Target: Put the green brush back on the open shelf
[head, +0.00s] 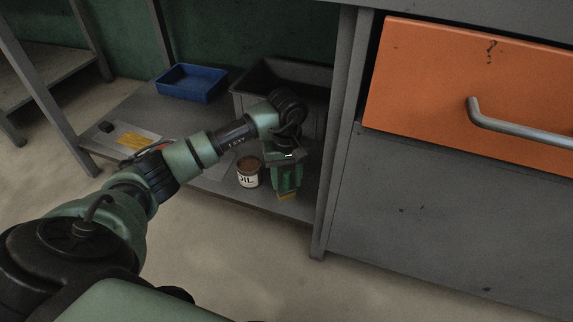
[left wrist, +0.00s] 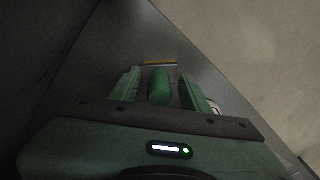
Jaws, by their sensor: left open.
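My left gripper (head: 286,181) points down over the right front part of the low open shelf (head: 210,183). Its two green fingers (left wrist: 160,92) are apart in the left wrist view. The green brush (left wrist: 160,86) is between them, with a visible gap on each side of its rounded green handle. Its yellow-brown bristle end (left wrist: 160,63) shows beyond the fingertips and also in the head view (head: 288,197), near the shelf's front edge. The fingers hide most of the brush in the head view. My right gripper is not in view.
A grey bin (head: 262,78) is behind, and a blue tray (head: 190,83) is at the back left. A grey post (head: 336,140) and an orange drawer (head: 470,90) are to the right.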

